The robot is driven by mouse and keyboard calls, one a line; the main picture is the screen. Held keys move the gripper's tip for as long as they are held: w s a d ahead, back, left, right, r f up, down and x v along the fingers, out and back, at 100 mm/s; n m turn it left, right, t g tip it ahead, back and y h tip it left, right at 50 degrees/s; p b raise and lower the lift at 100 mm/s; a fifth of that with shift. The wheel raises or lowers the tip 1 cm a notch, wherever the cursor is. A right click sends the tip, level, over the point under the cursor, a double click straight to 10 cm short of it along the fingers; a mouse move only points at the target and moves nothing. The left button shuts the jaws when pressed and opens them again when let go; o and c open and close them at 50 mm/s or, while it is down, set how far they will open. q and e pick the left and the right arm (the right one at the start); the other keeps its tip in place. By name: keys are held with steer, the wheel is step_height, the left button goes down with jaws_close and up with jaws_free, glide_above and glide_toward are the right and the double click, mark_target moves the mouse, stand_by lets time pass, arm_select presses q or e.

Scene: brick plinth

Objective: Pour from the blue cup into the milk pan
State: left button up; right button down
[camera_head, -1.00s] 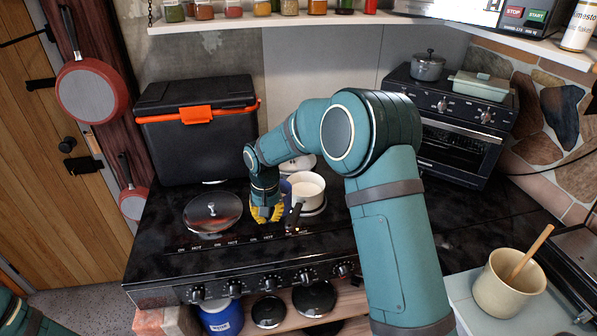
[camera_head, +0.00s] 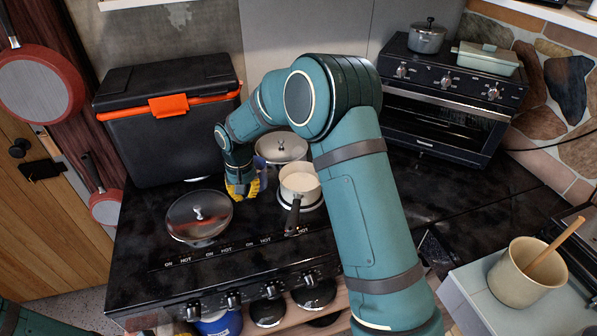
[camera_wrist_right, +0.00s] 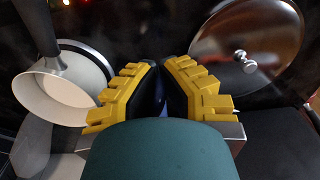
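The milk pan (camera_head: 312,191), cream-coloured with a dark handle pointing to the front, sits on the right side of the stove. It also shows at the left in the right wrist view (camera_wrist_right: 62,98). My right gripper (camera_head: 241,189), with yellow fingers, is just left of the pan, low over the stove. A small part of the blue cup (camera_head: 263,172) shows beside the fingers, toward the pan. In the right wrist view dark blue shows between the fingers (camera_wrist_right: 165,103), which close on it. Most of the cup is hidden, so its tilt cannot be told. My left gripper is out of view.
A lidded pan (camera_head: 199,218) stands left of my gripper, and another lidded pot (camera_head: 281,149) stands behind the milk pan. A black cooler (camera_head: 165,140) is behind the stove top. A toaster oven (camera_head: 440,112) and a beige crock (camera_head: 520,278) are to the right.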

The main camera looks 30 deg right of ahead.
mark_target(246, 199)
step_height(246, 199, down, 4)
steer(key=shift+s+r+b, duration=0.15)
steer(key=shift+b, duration=0.4)
steer(key=shift+f, duration=0.3)
steer(key=shift+r, duration=0.1)
